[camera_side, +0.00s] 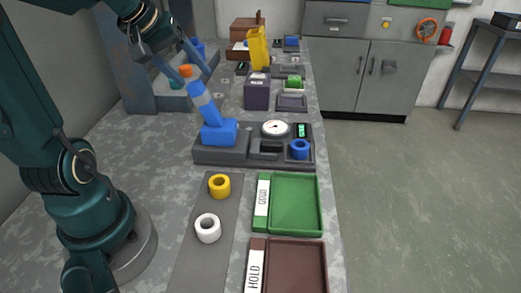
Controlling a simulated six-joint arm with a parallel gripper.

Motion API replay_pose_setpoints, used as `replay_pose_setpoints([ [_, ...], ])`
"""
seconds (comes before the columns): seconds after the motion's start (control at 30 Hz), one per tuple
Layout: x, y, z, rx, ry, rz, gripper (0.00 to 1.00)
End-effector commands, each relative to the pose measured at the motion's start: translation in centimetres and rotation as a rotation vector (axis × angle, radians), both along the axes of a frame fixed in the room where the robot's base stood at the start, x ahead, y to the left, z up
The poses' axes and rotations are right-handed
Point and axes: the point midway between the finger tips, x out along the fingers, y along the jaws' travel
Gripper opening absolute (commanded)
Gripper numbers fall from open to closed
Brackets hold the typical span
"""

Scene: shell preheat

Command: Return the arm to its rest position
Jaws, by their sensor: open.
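My arm rises from its round base at the left of the bench. My gripper (189,64) is at the upper left, above the bench, with its fingers pointing down and to the right. It is open and I see nothing held in it. Below and beyond it is a grey-blue fixture (172,98) with orange and blue parts. The exact height of the gripper above these parts cannot be told from this one view.
A grey station (222,155) carries a tilted blue device (218,130), a dial (275,128) and a blue ring (299,149). Yellow (219,186) and white (208,228) rings stand on a grey mat. Green (296,204) and brown (300,268) trays lie beside it.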

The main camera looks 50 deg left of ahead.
Motion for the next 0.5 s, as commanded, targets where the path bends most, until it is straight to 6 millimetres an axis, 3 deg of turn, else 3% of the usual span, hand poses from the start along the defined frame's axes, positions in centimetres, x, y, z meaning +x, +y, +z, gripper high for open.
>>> replay_pose_setpoints([
  [0.23, 3.5, 2.3, 3.0, 0.067, -0.093, 0.122, 0.65],
  [0.33, 4.0, 0.4, 3.6, 0.092, -0.103, 0.076, 0.65],
  [0.5, 2.8, -4.1, 3.1, 0.122, -0.060, -0.076, 0.65],
])
